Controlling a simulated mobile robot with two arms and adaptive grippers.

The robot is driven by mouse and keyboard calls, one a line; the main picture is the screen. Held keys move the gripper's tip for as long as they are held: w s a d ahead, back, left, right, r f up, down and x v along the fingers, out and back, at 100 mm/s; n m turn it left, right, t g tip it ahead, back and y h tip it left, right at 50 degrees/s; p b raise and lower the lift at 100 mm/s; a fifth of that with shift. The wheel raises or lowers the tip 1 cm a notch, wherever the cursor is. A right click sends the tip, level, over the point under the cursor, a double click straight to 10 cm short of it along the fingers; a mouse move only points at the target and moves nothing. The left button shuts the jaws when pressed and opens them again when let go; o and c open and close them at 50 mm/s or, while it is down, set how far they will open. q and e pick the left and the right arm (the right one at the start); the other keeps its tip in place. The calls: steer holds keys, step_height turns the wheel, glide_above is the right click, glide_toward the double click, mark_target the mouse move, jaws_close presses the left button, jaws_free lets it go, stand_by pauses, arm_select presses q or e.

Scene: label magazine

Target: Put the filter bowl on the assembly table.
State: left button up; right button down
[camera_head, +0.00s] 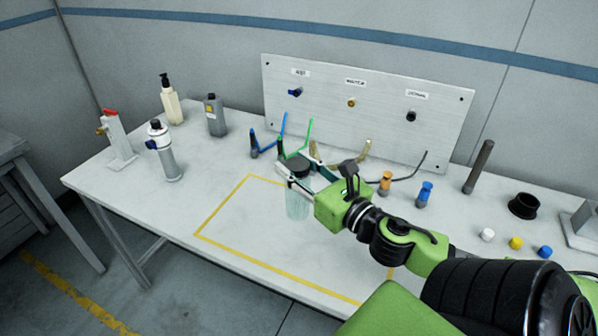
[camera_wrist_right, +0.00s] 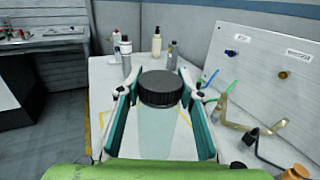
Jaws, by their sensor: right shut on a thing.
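The filter bowl (camera_head: 297,204) is a pale, see-through greenish cylinder with a black ribbed top. It stands about upright at the back part of the yellow-outlined area on the assembly table (camera_head: 225,200). In the right wrist view, the bowl (camera_wrist_right: 158,130) sits between the teal finger pads of the gripper (camera_wrist_right: 160,105). I cannot tell whether its base touches the table. My left gripper is not in view.
A label panel (camera_head: 365,110) stands at the back, with blue, green and tan hooked parts (camera_head: 255,145) before it. A bottle (camera_head: 170,100), grey container (camera_head: 215,115), filter unit (camera_head: 162,152) and red-handled valve (camera_head: 118,138) stand left. Small coloured caps (camera_head: 516,243) lie right. The outlined area's left part is clear.

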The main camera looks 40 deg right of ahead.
steer(key=shift+w+d+r, duration=0.1)
steer(key=shift+w, duration=0.2)
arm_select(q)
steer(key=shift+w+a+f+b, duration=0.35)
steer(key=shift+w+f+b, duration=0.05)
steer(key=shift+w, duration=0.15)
arm_select(e)
steer(key=w+f, duration=1.3)
steer(key=shift+w+a, duration=0.35)
steer(key=shift+a, duration=0.05)
steer(key=c, duration=1.8)
jaws_free()
steer(key=shift+f, duration=0.15)
steer(key=o, duration=0.4)
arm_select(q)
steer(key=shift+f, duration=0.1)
arm_select(e)
steer(key=shift+s+r, duration=0.15)
steer(key=shift+r, duration=0.05)
